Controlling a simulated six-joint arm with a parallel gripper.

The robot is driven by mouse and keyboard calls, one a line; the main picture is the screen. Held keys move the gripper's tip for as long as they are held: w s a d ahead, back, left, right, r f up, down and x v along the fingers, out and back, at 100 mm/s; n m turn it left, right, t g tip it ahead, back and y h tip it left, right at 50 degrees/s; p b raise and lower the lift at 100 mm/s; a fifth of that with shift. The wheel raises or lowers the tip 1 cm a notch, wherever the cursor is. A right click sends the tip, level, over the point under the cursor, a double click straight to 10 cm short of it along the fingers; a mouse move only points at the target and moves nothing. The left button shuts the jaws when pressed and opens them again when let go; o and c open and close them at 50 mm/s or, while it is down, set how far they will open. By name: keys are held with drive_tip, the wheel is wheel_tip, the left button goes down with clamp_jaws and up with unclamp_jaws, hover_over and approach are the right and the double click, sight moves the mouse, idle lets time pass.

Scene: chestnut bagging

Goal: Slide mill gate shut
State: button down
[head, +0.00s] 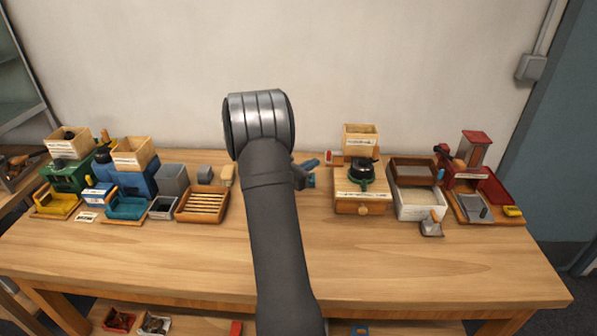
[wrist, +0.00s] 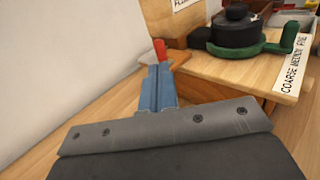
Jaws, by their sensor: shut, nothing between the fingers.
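The wooden mill (head: 361,203) stands right of centre on the bench, with a dark round top, a green ring and a wooden hopper (head: 360,141) behind. In the wrist view the mill's top (wrist: 235,27) and its "COARSE MEDIUM FINE" label are at upper right. A red-ended metal piece (wrist: 159,46), which looks like the gate's pull end, sticks out left of the mill; its red end also shows in the head view (head: 329,157). My gripper (wrist: 158,72) has blue fingers, shut and empty, with tips close to that piece. I cannot tell whether they touch.
Right of the mill are a white-fronted tray (head: 421,207), a scoop (head: 432,226) and a red machine (head: 473,155). A slatted wooden tray (head: 202,205) and blue and green machines stand left. The bench front is mostly clear; a wall is behind.

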drive_tip(key=shift+x, duration=2.05)
drive_tip(key=shift+d, duration=1.65)
drive_tip(key=shift+s+r, duration=0.1)
drive_tip(key=v, duration=1.4)
drive_tip(key=shift+a, duration=0.2)
approach(335, 153)
drive_tip(key=d, duration=0.1)
drive_tip(key=d+r, duration=0.1)
drive_tip(key=d, duration=0.1)
drive_tip(key=d+r, duration=0.1)
drive_tip(key=d, duration=0.1)
drive_tip(key=shift+s+d+r, duration=0.1)
